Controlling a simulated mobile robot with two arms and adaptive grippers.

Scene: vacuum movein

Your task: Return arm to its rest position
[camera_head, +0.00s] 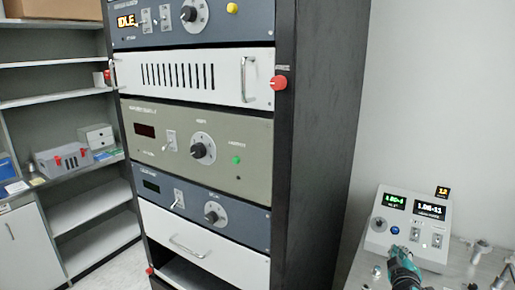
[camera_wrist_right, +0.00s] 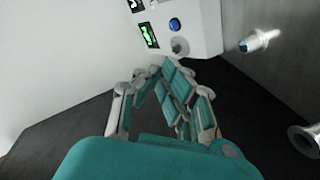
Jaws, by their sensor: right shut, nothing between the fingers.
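My right gripper (camera_head: 397,256) is at the lower right of the head view, teal and grey, in front of the white controller box (camera_head: 377,236). In the right wrist view the gripper's teal fingers (camera_wrist_right: 171,76) are together, with nothing held between them. Their tips point toward the box's front panel (camera_wrist_right: 203,35), just below its blue button (camera_wrist_right: 175,24); I cannot tell whether they touch it. In the head view the blue button (camera_head: 395,230) is visible just above the fingertips. My left gripper is not in view.
A tall black rack (camera_head: 318,140) with several instrument panels stands left of the box. Metal fittings (camera_head: 480,250) sit on the grey bench (camera_head: 458,268) at right. Shelves (camera_head: 95,212) stand at far left. The white wall (camera_head: 440,90) above the bench is bare.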

